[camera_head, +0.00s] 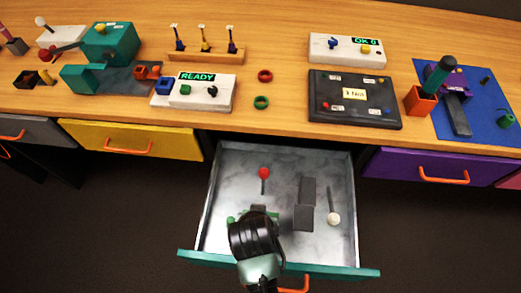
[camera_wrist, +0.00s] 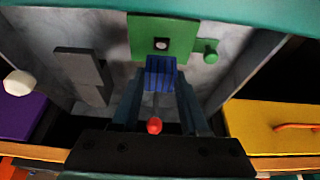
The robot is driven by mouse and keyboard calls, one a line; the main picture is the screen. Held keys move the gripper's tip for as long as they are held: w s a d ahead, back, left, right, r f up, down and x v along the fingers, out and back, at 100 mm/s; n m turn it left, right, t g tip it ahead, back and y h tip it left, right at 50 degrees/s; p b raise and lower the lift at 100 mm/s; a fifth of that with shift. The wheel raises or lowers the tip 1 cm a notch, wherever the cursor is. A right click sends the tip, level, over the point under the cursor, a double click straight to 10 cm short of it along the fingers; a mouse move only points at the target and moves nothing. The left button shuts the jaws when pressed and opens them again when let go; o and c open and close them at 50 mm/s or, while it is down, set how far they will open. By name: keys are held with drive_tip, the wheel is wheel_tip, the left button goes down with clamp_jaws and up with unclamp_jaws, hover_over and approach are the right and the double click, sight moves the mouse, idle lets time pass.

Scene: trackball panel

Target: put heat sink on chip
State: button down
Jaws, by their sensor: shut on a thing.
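A blue finned heat sink (camera_wrist: 160,73) is between the fingertips of my gripper (camera_wrist: 160,88) in the wrist view, and the gripper is shut on it. The green board (camera_wrist: 142,26) lies in the open drawer, with a small dark chip (camera_wrist: 161,43) in a pale frame on it. The heat sink overlaps the near edge of the board in that view, beside the chip and not over it. I cannot tell its height above the board. In the head view my gripper (camera_head: 258,213) is low over the drawer's front left and hides most of the board.
The drawer (camera_head: 230,160) also holds a red-tipped stick (camera_head: 264,173), grey blocks (camera_head: 303,217) and a white-tipped stick (camera_head: 333,218). Its teal front (camera_head: 340,272) is close to my arm. The bench above carries a READY box (camera_head: 205,92) and a dark panel (camera_head: 355,112).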

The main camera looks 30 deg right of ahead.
wheel_tip(320, 180, down, 4)
drive_tip(key=shift+f+b, duration=0.15)
drive_tip(key=shift+b, duration=0.3)
drive_tip(key=shift+c, duration=2.1)
unclamp_jaws()
drive_tip(key=p+v, duration=0.3)
drive_tip(key=v, duration=0.9)
